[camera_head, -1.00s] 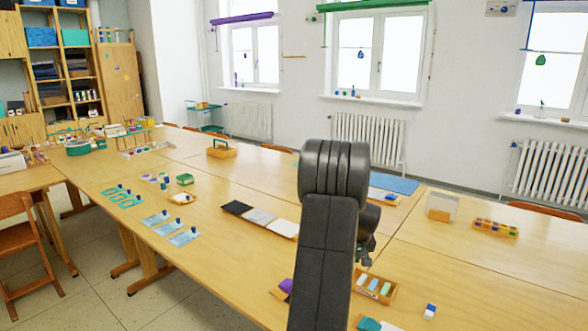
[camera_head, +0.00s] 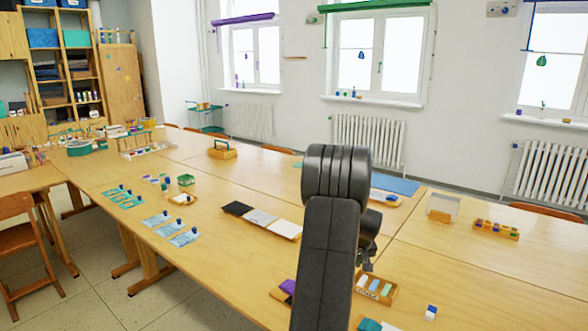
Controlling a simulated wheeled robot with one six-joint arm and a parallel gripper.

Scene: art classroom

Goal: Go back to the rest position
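My gripper (camera_head: 367,262) shows only in part, behind and to the right of my dark arm. It hangs above the long wooden table (camera_head: 215,269), near a wooden tray with coloured blocks (camera_head: 375,288). My arm hides most of it, so I cannot tell whether its fingers are open or shut. I see nothing clearly held in it.
A blue-and-white eraser (camera_head: 430,312) lies at the front right. Black, grey and white tiles (camera_head: 262,218) lie left of my arm. A holder (camera_head: 440,208) and a paint tray (camera_head: 495,229) stand to the right.

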